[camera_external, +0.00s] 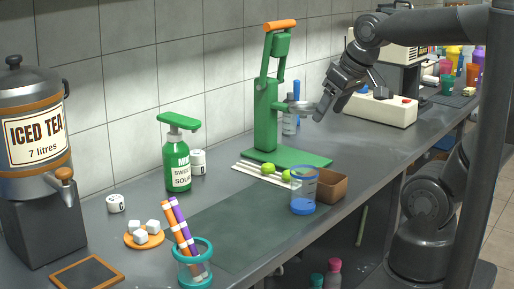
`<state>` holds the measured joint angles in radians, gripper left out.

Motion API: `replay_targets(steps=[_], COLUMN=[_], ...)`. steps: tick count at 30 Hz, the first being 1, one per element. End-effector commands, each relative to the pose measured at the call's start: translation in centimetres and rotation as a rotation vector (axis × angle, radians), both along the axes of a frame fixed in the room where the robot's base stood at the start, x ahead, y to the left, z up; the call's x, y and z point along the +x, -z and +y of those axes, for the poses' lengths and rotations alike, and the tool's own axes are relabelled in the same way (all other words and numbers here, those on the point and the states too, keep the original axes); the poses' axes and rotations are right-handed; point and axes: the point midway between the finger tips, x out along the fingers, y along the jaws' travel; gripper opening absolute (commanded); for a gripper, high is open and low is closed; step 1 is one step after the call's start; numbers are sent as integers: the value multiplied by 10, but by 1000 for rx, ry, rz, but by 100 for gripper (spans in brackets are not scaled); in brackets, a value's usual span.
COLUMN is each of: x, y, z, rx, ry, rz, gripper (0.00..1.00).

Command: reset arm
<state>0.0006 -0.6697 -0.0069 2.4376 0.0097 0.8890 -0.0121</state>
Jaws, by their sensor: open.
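My gripper (331,97) is at the end of my dark grey arm, above the counter and to the right of the green press. Its jaws are open, and I see nothing held between them. The green press (266,115) stands upright near the wall, with an orange handle (281,26) at its top. A small metal piece on the press's right side is close to my gripper's fingers. I cannot tell whether they touch.
A blue-banded cup (303,190), brown box (332,187) and limes (268,168) are in front of the press. A cream box (378,108) stands behind my gripper. A green bottle (177,165) and iced tea dispenser (32,140) are left. The dark green mat (245,228) is bare.

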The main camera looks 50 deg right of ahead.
Motion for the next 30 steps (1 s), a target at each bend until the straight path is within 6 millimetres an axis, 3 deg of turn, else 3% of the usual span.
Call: replay_targets(steps=[3, 6, 30], x=[-19, -25, -26], y=[8, 11, 12], z=[1, 1, 1], rx=[-6, -8, -8], ry=[1, 2, 3], rz=[-6, -7, -7], gripper=[67, 67, 67])
